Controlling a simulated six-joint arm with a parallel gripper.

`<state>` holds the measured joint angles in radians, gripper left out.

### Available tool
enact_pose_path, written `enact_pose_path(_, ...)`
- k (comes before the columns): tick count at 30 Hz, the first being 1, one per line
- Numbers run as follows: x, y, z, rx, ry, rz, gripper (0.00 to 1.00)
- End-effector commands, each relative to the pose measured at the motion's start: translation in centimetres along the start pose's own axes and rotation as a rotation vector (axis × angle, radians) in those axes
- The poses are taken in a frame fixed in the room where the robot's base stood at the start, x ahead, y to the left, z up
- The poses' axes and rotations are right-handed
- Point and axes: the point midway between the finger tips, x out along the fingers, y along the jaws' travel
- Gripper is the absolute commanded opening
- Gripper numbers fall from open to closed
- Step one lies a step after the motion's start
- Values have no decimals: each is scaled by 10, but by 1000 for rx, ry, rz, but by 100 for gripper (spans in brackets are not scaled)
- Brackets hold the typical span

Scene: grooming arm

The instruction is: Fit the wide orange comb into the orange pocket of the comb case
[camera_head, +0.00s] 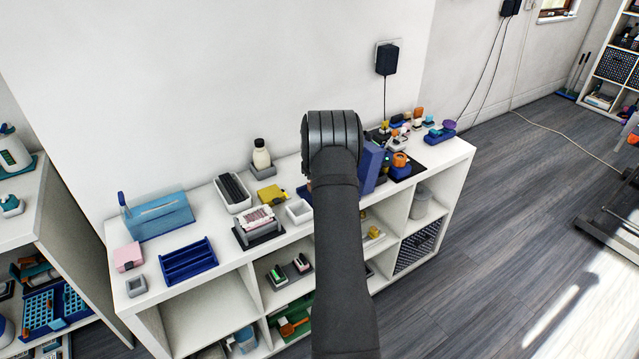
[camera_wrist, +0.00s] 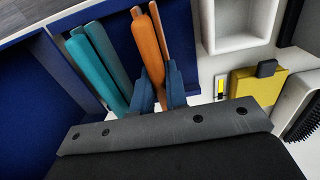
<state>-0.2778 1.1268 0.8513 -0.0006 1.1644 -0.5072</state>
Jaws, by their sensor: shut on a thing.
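In the wrist view, my gripper (camera_wrist: 160,88) is shut on a long orange comb (camera_wrist: 146,48), with a dark blue finger on each side of its near end. A narrower orange-brown strip (camera_wrist: 167,30) runs close along its right side. Two teal strips (camera_wrist: 95,65) lie to the left. The comb and strips are over or in a dark blue case (camera_wrist: 40,75); I cannot tell whether the comb is inside a pocket. In the head view, my arm hides the gripper and comb, and a blue upright panel (camera_head: 371,168) shows just right of it.
On the white shelf top, a small white tray (camera_head: 299,211), a yellow item (camera_head: 271,195) and a white bin of black brushes (camera_head: 233,192) stand left of my arm. A blue rack (camera_head: 188,262) is farther left. Several small items crowd a dark mat (camera_head: 408,168) at right.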

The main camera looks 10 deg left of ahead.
Motion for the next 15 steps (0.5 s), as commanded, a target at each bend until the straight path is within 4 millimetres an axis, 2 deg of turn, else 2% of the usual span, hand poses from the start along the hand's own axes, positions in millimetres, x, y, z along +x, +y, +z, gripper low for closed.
enact_pose_path(5, 5, 0, 0, 0, 0, 0, 0)
enact_pose_path(6, 5, 0, 0, 0, 0, 0, 15)
enact_pose_path(9, 5, 0, 0, 0, 0, 0, 35)
enact_pose_path(10, 5, 0, 0, 0, 0, 0, 38)
enact_pose_path(15, 5, 0, 0, 0, 0, 0, 38)
